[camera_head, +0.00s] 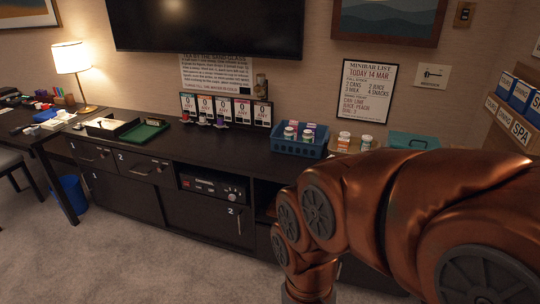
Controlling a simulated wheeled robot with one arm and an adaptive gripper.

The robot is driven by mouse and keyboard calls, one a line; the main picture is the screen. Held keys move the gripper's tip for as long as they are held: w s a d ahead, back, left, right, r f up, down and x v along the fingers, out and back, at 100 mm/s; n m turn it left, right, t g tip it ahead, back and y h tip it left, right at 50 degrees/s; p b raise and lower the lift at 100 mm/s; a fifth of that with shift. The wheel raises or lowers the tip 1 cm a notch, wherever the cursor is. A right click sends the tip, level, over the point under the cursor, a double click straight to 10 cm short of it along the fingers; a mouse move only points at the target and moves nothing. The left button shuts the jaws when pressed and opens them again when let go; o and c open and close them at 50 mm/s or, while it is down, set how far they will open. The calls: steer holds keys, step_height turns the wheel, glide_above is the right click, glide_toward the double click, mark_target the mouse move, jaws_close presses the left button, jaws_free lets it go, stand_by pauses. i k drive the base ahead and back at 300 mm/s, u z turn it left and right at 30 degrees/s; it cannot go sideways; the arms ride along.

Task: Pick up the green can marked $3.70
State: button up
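No green can with a readable $3.70 mark shows. My copper-coloured arm fills the lower right and covers part of the counter front and an open compartment. My gripper is out of view, below the bottom edge.
The dark counter (160,140) runs along the wall with drawers and cupboards below. A teal box (413,140) stands right of the containers, partly behind my arm. Carpet (130,255) at lower left is clear.

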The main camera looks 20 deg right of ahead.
mark_target(307, 136)
steer(key=u, duration=0.3)
steer(key=k, duration=0.25)
steer(key=z, duration=1.1)
steer(key=i, duration=1.75)
steer(key=u, duration=0.7)
